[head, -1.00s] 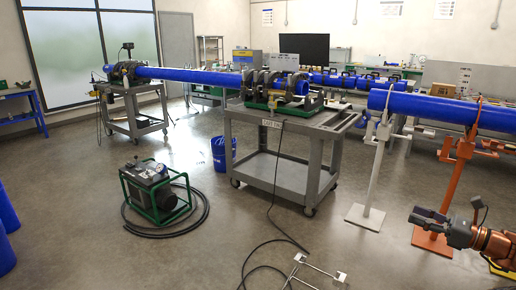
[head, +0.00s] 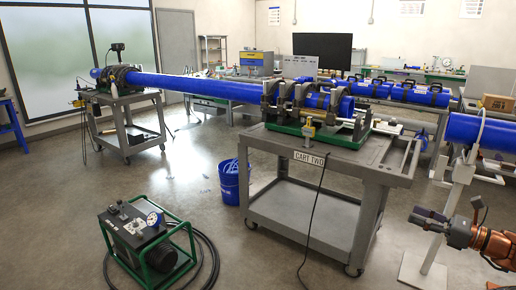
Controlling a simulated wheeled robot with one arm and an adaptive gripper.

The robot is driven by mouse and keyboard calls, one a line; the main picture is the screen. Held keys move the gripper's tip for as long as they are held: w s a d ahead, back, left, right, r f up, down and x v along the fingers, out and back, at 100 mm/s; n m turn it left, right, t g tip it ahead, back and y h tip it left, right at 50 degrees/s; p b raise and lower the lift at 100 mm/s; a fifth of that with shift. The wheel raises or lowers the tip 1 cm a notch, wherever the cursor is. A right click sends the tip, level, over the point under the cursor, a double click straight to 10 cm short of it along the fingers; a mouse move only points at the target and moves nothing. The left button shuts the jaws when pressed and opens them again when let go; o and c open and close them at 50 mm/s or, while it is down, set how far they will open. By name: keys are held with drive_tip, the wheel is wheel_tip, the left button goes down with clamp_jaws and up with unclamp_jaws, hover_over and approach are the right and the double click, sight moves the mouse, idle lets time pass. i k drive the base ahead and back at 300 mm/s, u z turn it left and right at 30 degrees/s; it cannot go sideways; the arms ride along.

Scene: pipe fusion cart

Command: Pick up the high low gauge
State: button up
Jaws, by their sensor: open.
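I cannot make out a high low gauge for sure in the head view. The cart labelled "CART TWO" (head: 375,170) carries a fusion machine (head: 307,110) clamped around a blue pipe. A small yellow and grey item (head: 309,129) sits at the machine's front edge, too small to identify. My gripper (head: 416,217) is at the lower right, in the air, open, with nothing seen in it. It is to the right of the cart and apart from it.
A green-framed pump unit (head: 148,240) with a coiled black hose stands on the floor at the lower left. A blue bucket (head: 232,182) is beside the cart. A pale pipe stand (head: 444,215) is near my gripper. A black cable hangs from the cart to the floor.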

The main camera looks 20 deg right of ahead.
sight(309, 131)
drive_tip(key=i, duration=2.6)
drive_tip(key=z, duration=2.85)
drive_tip(key=i, duration=0.6)
drive_tip(key=u, duration=3)
